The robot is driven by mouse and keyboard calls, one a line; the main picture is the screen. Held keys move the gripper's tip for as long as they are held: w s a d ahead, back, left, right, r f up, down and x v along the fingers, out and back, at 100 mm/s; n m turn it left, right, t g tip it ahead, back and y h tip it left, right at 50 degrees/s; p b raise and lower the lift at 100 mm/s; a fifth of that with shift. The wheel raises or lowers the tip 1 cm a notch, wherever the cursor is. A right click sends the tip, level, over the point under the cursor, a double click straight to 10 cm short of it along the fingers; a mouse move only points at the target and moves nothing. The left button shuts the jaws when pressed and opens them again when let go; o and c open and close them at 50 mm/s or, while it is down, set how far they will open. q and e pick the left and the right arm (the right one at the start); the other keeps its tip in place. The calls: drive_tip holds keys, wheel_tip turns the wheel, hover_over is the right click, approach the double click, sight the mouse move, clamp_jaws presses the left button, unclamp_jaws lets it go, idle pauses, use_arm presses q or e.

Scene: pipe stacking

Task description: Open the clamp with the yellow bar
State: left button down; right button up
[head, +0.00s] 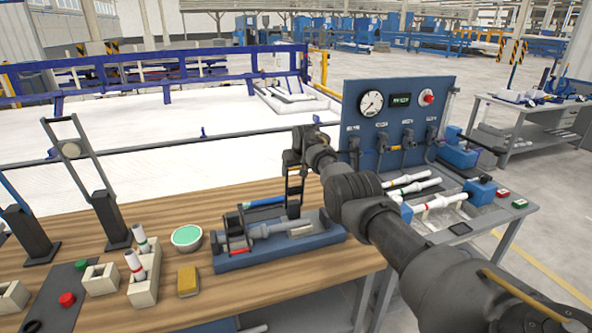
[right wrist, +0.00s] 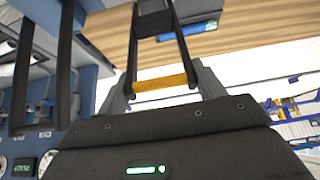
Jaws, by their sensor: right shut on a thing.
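The clamp's dark lever (head: 294,192) stands roughly upright above the blue fixture (head: 240,262) on the wooden table. In the right wrist view, the yellow bar (right wrist: 160,85) spans the lever's two dark arms. My right gripper (head: 296,160) is at the lever's upper end. In the right wrist view, my right gripper (right wrist: 162,87) is shut on the yellow bar, with its grey fingers at the bar's two ends. A grey pipe (head: 268,230) lies in the fixture under the lever. The yellow bar is not clear in the head view. My left gripper is not in view.
A green-topped bowl (head: 187,238), a yellow sponge (head: 188,281) and a holder (head: 145,286) with white pipes stand left of the fixture. A tall dark frame (head: 95,180) stands farther left. The blue gauge panel (head: 400,120) stands behind my right arm.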

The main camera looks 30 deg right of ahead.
drive_tip(key=shift+w+r, duration=0.15)
drive_tip(key=shift+r, duration=0.2)
drive_tip(key=o, duration=1.1)
drive_tip(key=shift+o, duration=0.5)
drive_tip(key=shift+w+f, duration=0.15)
drive_tip(key=shift+f, duration=0.2)
drive_tip(key=shift+s+r, duration=0.35)
drive_tip(key=shift+r, duration=0.25)
drive_tip(key=b+v, duration=0.2)
drive_tip(key=v, duration=0.7)
drive_tip(key=shift+r, duration=0.2)
drive_tip(key=shift+s+a, duration=0.1)
